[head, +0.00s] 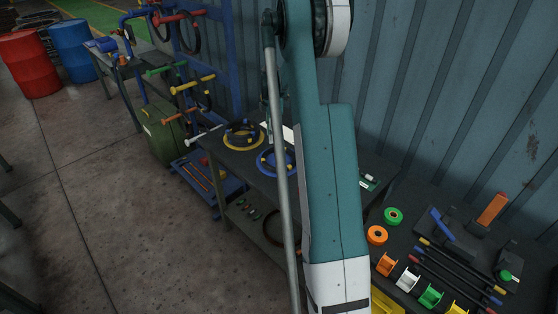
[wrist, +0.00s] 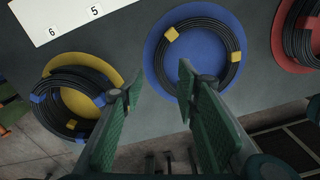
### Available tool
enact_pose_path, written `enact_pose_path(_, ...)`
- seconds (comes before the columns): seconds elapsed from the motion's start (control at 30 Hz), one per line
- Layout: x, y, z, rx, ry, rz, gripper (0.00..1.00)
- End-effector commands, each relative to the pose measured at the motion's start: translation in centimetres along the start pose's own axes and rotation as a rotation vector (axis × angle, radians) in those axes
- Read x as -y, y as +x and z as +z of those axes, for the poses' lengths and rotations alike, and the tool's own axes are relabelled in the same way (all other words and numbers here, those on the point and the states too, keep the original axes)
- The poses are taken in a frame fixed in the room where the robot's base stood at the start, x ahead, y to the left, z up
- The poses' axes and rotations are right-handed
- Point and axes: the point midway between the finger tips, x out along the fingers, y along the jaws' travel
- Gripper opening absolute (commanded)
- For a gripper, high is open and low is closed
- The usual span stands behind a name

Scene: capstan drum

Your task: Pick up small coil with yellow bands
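The black coil with yellow bands (wrist: 160,58) lies flat on a round blue disc (wrist: 205,48) in the upper middle of the wrist view. In the head view, the blue disc (head: 264,167) and its coil are partly hidden behind my arm. My gripper (wrist: 159,84) is open and empty in the wrist view. I cannot tell the height of the fingers above the table.
A coil with blue bands (wrist: 47,112) lies on a yellow disc (wrist: 85,101) at the left, near the left finger. Another coil (wrist: 298,40) sits on a red disc (wrist: 283,22) at the right. A white numbered card (wrist: 62,15) lies at the upper left.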

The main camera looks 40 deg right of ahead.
Motion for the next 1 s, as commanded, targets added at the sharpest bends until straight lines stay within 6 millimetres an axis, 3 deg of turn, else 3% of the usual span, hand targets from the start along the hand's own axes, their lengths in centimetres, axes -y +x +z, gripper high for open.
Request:
enact_pose_path(0.43,0.0,2.4,0.0,0.000,0.000,0.000,0.32)
enact_pose_path(0.83,0.0,2.7,0.0,0.000,0.001,0.000,0.32)
enact_pose_path(1.0,0.1,3.9,0.1,0.000,0.001,0.000,0.32)
